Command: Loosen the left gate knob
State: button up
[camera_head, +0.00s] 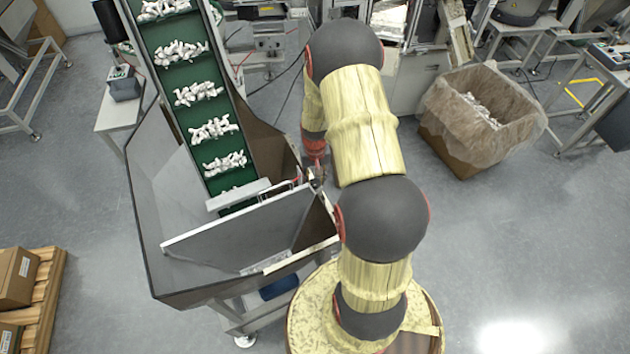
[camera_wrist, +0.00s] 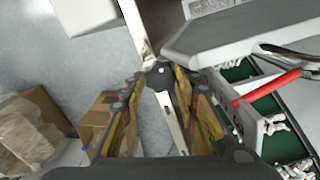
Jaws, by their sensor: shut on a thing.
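The left gate knob (camera_wrist: 160,76) shows in the wrist view as a small dark round piece at the corner of the grey hopper edge. My gripper (camera_wrist: 160,82) is shut on it, one yellow and black finger on each side. The fingers hide part of the knob, so I cannot tell how far it is turned. In the head view, my gripper (camera_head: 317,178) is small and partly hidden by my arm, at the right upper corner of the hopper (camera_head: 150,240). The knob cannot be made out clearly there.
A green cleated conveyor (camera_head: 175,75) with white parts rises from the hopper. A red-gripped metal handle (camera_wrist: 272,88) is close to the right finger in the wrist view. A lined carton (camera_head: 455,150) stands to the right. Floor at the lower right is clear.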

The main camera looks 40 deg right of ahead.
dwell(0.3)
jog(key=o, duration=1.2)
jog(key=shift+c, duration=0.2)
